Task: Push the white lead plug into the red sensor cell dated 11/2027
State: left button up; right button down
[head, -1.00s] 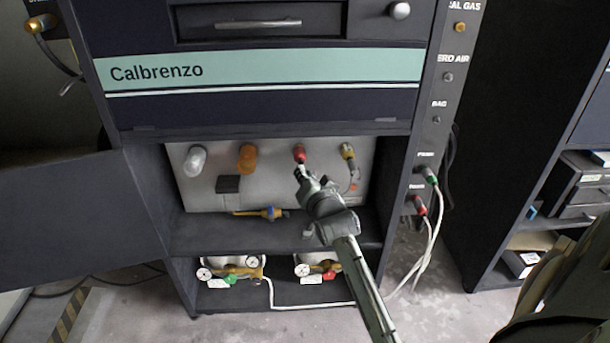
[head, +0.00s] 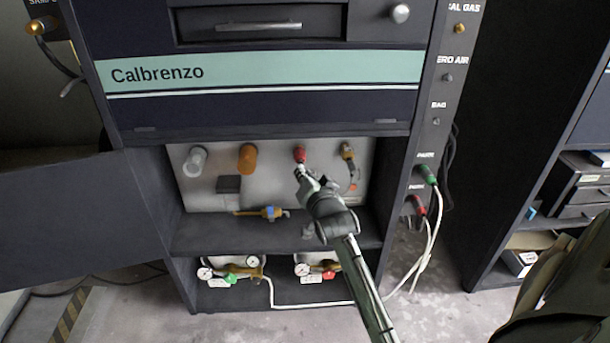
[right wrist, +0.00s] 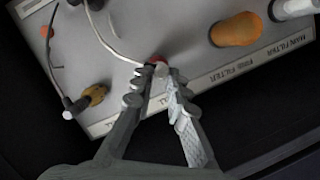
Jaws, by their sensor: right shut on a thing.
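The red sensor cell (head: 300,154) sits on the pale panel inside the cabinet. Its red end also shows at the fingertips in the right wrist view (right wrist: 157,60). Its date cannot be read. My right gripper (head: 301,172) is at the front of the red cell, its fingers shut on the white lead plug. The plug is mostly hidden between the fingertips in the right wrist view (right wrist: 160,72). The white lead (right wrist: 115,45) runs from the fingertips to the upper left there. Whether the plug is seated cannot be told. My left gripper is not in view.
A brass fitting (head: 347,152) with a dark lead is right of the red cell. An orange filter (head: 247,158) and a clear-white one (head: 195,161) are left. A blue-and-brass valve (head: 270,213) lies on the shelf below. The open cabinet door (head: 70,225) is at left.

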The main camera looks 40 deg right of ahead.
jog(key=shift+w+d+p, duration=0.1)
jog(key=shift+w+p, duration=0.1)
jog(key=shift+p, duration=0.1)
jog(key=shift+w+d, duration=0.2)
jog(key=shift+w, duration=0.15)
jog(key=c, duration=1.4)
grip_release()
jog(key=shift+c, duration=0.2)
